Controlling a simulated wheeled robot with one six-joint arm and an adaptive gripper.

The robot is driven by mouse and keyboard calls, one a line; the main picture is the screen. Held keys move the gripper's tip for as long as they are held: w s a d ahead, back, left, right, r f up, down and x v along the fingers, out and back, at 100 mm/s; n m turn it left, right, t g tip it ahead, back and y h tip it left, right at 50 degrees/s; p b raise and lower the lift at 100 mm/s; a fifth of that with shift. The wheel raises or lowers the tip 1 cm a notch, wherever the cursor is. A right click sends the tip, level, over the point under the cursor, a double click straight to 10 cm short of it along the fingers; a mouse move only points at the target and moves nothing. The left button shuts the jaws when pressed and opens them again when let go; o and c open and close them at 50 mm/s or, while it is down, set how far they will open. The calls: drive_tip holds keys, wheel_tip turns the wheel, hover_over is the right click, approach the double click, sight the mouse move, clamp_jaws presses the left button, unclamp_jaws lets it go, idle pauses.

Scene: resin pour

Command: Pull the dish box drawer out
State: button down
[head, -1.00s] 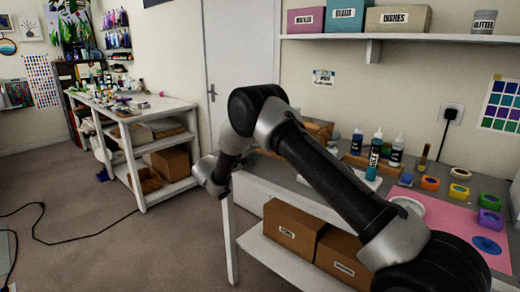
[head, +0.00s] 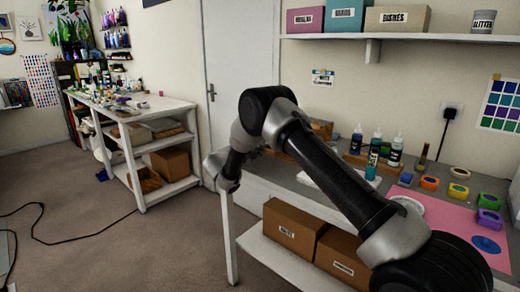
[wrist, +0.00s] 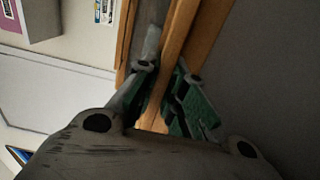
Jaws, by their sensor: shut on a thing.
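In the wrist view, a light wooden piece with a long upright edge (wrist: 182,35), which looks like the dish box drawer, runs down between my fingers. My gripper (wrist: 165,95) has green-padded fingers on either side of this wood and is shut on it. How far the drawer stands out of its box cannot be told. In the head view, a brown wooden box (head: 321,129) shows partly behind my arm on the grey workbench. My gripper's fingers are hidden there behind my wrist.
Bottles (head: 374,155), small coloured pots (head: 459,192) and a pink mat (head: 455,225) occupy the bench's right side. Cardboard boxes (head: 292,228) fill its lower shelf. A wall shelf (head: 400,38) holds more boxes. The floor (head: 130,245) to the left is mostly clear, with a cable.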

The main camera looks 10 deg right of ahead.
drive_tip(key=v, duration=1.3)
drive_tip(key=shift+f, duration=0.1)
drive_tip(key=c, duration=1.5)
unclamp_jaws()
drive_tip(key=shift+a, duration=0.1)
drive_tip(key=v, duration=1.2)
